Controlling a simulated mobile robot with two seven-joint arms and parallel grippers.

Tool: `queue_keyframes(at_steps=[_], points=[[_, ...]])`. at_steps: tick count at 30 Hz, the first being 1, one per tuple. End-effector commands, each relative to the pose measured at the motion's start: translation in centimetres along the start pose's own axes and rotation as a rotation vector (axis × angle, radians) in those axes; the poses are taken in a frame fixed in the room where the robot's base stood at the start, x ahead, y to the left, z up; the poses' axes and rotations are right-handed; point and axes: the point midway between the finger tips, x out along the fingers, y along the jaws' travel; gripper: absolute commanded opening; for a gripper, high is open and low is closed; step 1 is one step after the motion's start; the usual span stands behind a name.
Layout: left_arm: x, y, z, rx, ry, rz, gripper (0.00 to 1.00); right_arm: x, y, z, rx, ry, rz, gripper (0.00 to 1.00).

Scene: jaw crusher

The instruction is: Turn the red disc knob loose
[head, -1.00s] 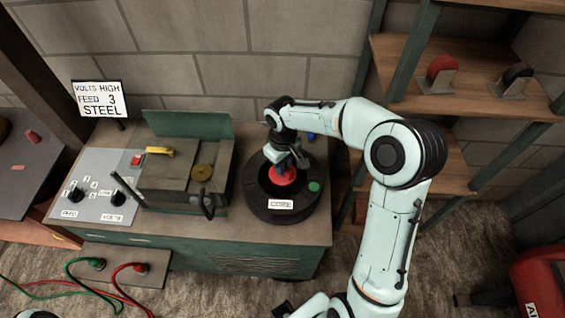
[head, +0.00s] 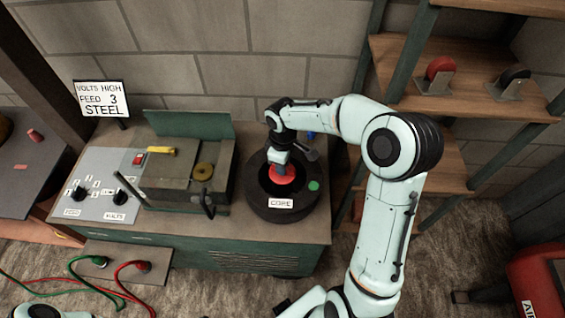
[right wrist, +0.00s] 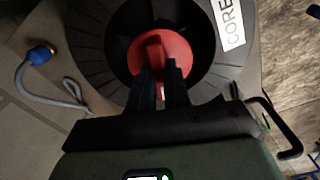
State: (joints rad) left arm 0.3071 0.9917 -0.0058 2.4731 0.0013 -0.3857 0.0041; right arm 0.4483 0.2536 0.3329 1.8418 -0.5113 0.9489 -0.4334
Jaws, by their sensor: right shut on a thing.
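The red disc knob (head: 283,176) sits in the middle of the black round housing labelled CORE (head: 258,205), on the right end of the green bench. My right gripper (head: 279,166) points down onto it from above. In the right wrist view, the red disc knob (right wrist: 180,50) has a raised bar across it, and my right gripper's dark fingers (right wrist: 160,70) are closed on both sides of that bar. The fingers hide part of the disc. Whether the knob is loose cannot be told. My left gripper is not in view.
A green button (head: 314,185) is on the housing's rim. A machine block with a yellow handle (head: 161,150) and a control panel (head: 97,187) stand to the left. Shelves (head: 468,95) with a red and a black disc stand right. A blue-ended cable (right wrist: 40,54) lies beside the housing.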

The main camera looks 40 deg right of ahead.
Motion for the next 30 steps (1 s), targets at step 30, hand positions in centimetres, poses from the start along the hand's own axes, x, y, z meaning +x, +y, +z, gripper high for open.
queue_keyframes(at_steps=[30], points=[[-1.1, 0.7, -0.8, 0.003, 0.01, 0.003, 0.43, 0.4, -0.2, 0.2, -0.313, -0.007, -0.01, 0.23]])
